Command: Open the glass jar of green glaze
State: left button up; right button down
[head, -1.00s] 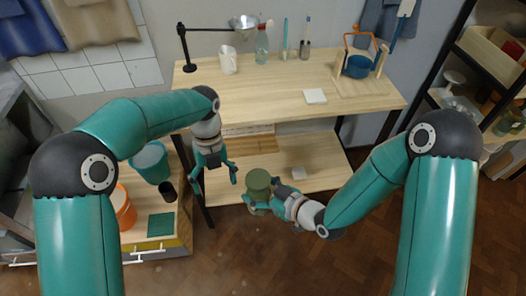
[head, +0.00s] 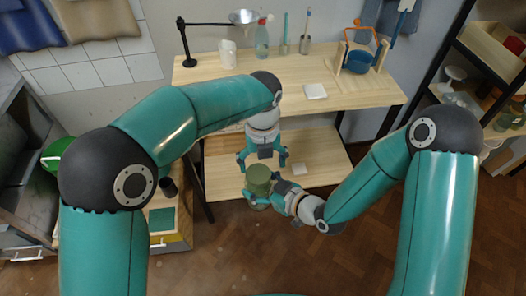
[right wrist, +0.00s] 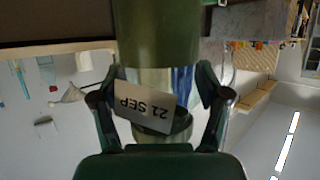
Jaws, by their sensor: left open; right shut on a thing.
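Shelves stand at right; the floor (head: 330,245) in front is clear.

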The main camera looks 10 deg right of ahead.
aim_at(259, 188)
pick_arm(q)
jog(key=shift+f, duration=1.2)
jog(key=shift+c, duration=0.5)
jog(key=shift+d+f, duration=0.1)
grip_shut()
jog(key=shift+s, duration=0.1)
